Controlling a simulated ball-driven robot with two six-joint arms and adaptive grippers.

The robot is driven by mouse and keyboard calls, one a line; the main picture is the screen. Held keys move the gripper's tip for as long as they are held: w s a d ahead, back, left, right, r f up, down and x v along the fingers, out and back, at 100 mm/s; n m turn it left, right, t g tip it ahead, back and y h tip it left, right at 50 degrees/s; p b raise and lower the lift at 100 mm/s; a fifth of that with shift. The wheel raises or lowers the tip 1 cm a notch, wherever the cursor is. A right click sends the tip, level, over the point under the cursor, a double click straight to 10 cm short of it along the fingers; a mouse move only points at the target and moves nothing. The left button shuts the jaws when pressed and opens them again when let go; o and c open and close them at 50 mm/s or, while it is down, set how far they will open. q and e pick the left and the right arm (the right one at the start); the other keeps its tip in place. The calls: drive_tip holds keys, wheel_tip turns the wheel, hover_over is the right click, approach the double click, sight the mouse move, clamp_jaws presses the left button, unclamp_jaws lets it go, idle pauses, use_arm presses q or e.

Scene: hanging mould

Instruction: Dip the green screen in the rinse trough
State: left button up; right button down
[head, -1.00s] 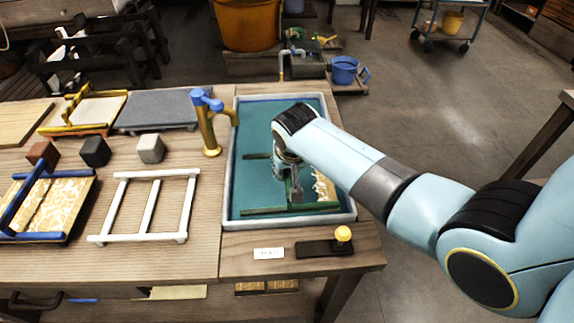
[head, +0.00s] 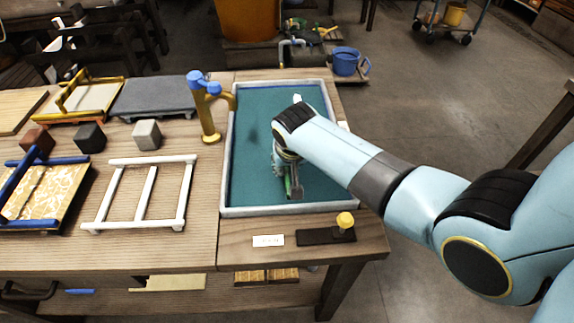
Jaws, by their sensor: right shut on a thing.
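The rinse trough (head: 226,165) is a pale grey rimmed tray of teal liquid on the right part of the bench. My right gripper (head: 291,190) is over the trough, pointing down at the liquid, shut on the green screen (head: 288,186). Only a small green piece of the screen shows between the fingers. The rest is hidden, under the liquid surface or behind my arm; I cannot tell how deep it sits. My left gripper is not in view.
A yellow tap with blue handles (head: 207,105) stands at the trough's left rim. A white frame (head: 140,193) and a blue-barred patterned screen (head: 45,190) lie to the left. A yellow-knobbed dark block (head: 327,236) and a white label (head: 268,240) lie in front.

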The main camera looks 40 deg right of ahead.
drive_tip(key=shift+w+d+b, duration=0.35)
drive_tip(key=shift+w+d, duration=0.05)
drive_tip(key=shift+w, duration=0.25)
drive_tip(key=shift+w+d+b, duration=0.35)
drive_tip(key=shift+w+d, duration=0.05)
drive_tip(key=shift+w, duration=0.25)
drive_tip(key=shift+s, duration=0.1)
drive_tip(key=shift+s+a+r+p, duration=0.1)
drive_tip(key=shift+s+a+p, duration=0.35)
drive_tip(key=shift+s+p, duration=0.25)
drive_tip(key=shift+s+a+p, duration=0.35)
drive_tip(key=shift+s+p, duration=0.1)
drive_tip(key=shift+s, duration=0.05)
drive_tip(key=shift+w+d, duration=0.1)
